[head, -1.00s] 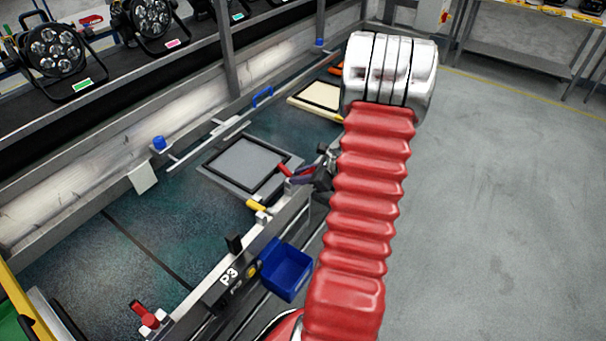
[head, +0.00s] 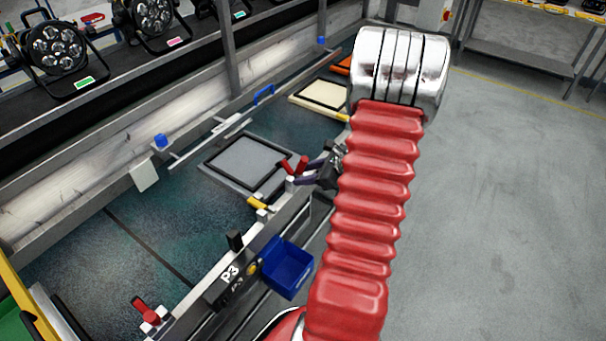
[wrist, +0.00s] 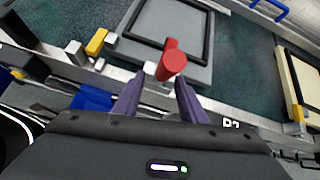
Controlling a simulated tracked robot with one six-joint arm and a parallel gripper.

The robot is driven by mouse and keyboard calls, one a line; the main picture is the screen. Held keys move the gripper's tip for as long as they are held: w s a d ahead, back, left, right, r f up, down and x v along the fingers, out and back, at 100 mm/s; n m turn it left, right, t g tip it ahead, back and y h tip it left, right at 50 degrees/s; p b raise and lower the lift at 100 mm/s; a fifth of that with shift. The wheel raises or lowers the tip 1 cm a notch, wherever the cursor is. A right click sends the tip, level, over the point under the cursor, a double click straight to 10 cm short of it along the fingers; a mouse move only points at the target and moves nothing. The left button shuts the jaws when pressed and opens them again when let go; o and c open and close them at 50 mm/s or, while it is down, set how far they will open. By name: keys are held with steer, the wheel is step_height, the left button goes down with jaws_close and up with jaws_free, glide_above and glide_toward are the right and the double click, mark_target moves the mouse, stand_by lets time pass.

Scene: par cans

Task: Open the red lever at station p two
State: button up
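The red lever at the P2 station (wrist: 172,66) shows in the wrist view with its round end towards the camera, just beyond my fingertips and closer to the right one. My arm partly hides the area to the right. I cannot tell whether a finger touches the lever.
A grey panel with a black frame (head: 247,161) lies behind the rail. A yellow part (head: 257,203) and a blue bin (head: 287,270) are along the rail to the left. Open floor lies right.

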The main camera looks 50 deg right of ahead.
steer(key=v, duration=1.2)
steer(key=shift+w, duration=0.1)
steer(key=s+a+n+g+y, duration=0.25)
steer(key=a+n+g, duration=0.35)
steer(key=a+n, duration=0.75)
steer(key=a+r+n+h, duration=0.1)
steer(key=a+r+n, duration=0.4)
steer(key=a, duration=0.4)
steer(key=w+a+r+n+t+h, duration=0.1)
steer(key=a+r+n, duration=0.4)
steer(key=a+n, duration=0.2)
steer(key=a+r+n+h, duration=0.2)
steer(key=a+r+n, duration=0.4)
steer(key=a, duration=0.5)
steer(key=shift+w+a+n, duration=0.25)
steer(key=shift+a+n, duration=0.15)
steer(key=shift+n, duration=0.05)
